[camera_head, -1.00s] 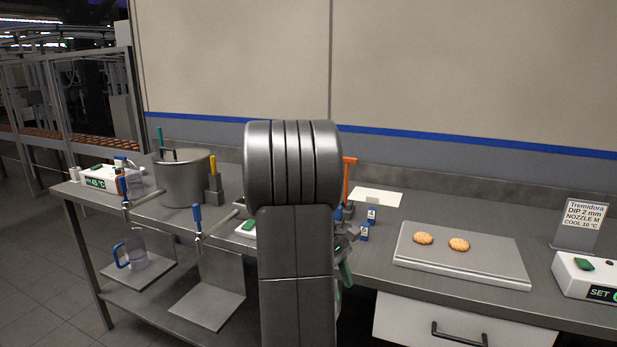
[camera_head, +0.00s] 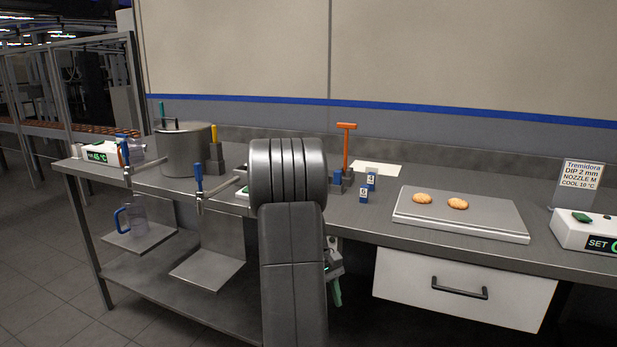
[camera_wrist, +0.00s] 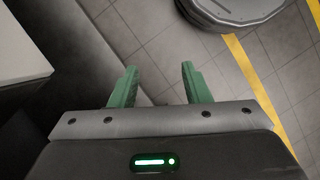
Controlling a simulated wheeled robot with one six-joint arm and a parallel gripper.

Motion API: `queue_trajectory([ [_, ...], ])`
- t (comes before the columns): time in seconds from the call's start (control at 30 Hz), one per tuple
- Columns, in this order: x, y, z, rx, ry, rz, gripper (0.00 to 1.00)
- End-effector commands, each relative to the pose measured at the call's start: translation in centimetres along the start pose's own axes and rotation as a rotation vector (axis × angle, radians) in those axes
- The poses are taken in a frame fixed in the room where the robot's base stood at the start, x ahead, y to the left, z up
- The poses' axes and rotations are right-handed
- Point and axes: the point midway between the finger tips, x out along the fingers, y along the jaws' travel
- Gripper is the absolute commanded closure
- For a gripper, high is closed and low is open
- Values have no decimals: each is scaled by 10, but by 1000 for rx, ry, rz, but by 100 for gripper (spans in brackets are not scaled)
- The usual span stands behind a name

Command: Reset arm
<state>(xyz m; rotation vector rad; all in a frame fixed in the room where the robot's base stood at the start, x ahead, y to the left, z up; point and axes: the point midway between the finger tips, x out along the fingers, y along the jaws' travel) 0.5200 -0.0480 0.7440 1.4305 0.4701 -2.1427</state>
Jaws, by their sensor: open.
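My gripper (camera_wrist: 160,85) has two green fingers, spread apart with nothing between them in the wrist view. Below them the wrist view shows grey tiled floor. In the head view my arm stands upright in the middle and covers part of the table.
The steel table (camera_head: 350,222) carries a pot (camera_head: 183,152), an orange-handled tool (camera_head: 346,148), small blue-and-white blocks and a tray (camera_head: 460,226) with two biscuits (camera_head: 422,198). A drawer (camera_head: 462,290) hangs under the tray. A control box (camera_head: 590,232) stands at right.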

Motion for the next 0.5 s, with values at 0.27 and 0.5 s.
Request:
queue_trajectory([
  [0.27,34,-3,-20,56,0,-24,57],
  [0.5,39,-3,-23,71,0,-30,57],
])
